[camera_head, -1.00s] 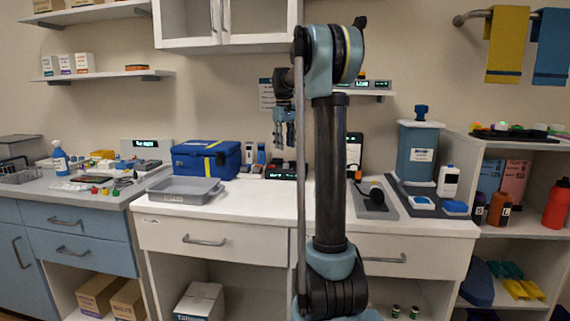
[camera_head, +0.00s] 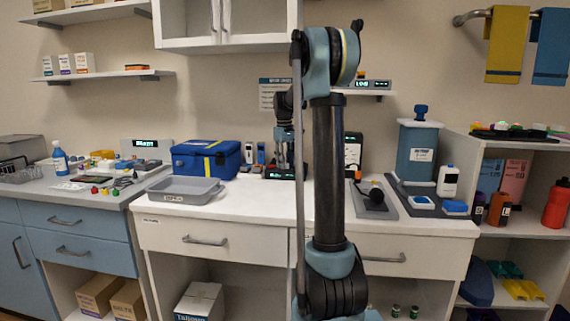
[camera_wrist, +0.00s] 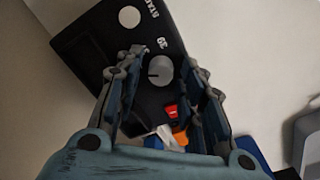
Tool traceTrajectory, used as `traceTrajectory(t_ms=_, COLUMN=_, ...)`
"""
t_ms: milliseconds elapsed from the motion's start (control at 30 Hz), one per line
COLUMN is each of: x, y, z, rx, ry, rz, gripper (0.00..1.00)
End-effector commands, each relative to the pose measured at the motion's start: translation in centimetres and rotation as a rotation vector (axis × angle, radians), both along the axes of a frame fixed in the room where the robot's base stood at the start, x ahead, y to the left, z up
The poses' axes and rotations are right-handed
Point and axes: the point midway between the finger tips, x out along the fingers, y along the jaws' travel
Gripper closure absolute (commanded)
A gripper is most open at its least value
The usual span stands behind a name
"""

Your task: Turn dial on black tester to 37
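A black tester (camera_wrist: 108,45) lies tilted across the upper part of the wrist view. It carries a round grey dial (camera_wrist: 160,71) with a pointer line, a white round button (camera_wrist: 129,17), and white print that looks like "39". My gripper (camera_wrist: 163,60) is open, with one finger on each side of the dial; I cannot tell whether they touch it. In the head view my gripper (camera_head: 283,158) is low over a black box with a green display (camera_head: 280,173), apparently the tester. Its dial is hidden there.
A blue case (camera_head: 206,159) and a grey tray (camera_head: 184,190) stand left of the gripper. A black-and-white device (camera_head: 354,148) stands right of my arm. Red (camera_wrist: 171,110) and orange (camera_wrist: 180,137) items show between the fingers. The front middle counter (camera_head: 255,206) is clear.

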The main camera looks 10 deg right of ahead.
Motion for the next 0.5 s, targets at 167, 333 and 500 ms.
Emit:
traceTrajectory(t_ms=167, x=0.0, y=-0.01, z=0.01, rx=0.0, ry=0.0, rz=0.0, gripper=1.0)
traceTrajectory(t_ms=333, x=0.02, y=-0.03, z=0.01, rx=-0.001, ry=-0.001, rz=-0.004, gripper=1.0)
traceTrajectory(t_ms=500, x=0.04, y=-0.05, z=0.02, rx=-0.001, ry=0.0, rz=-0.042, gripper=1.0)
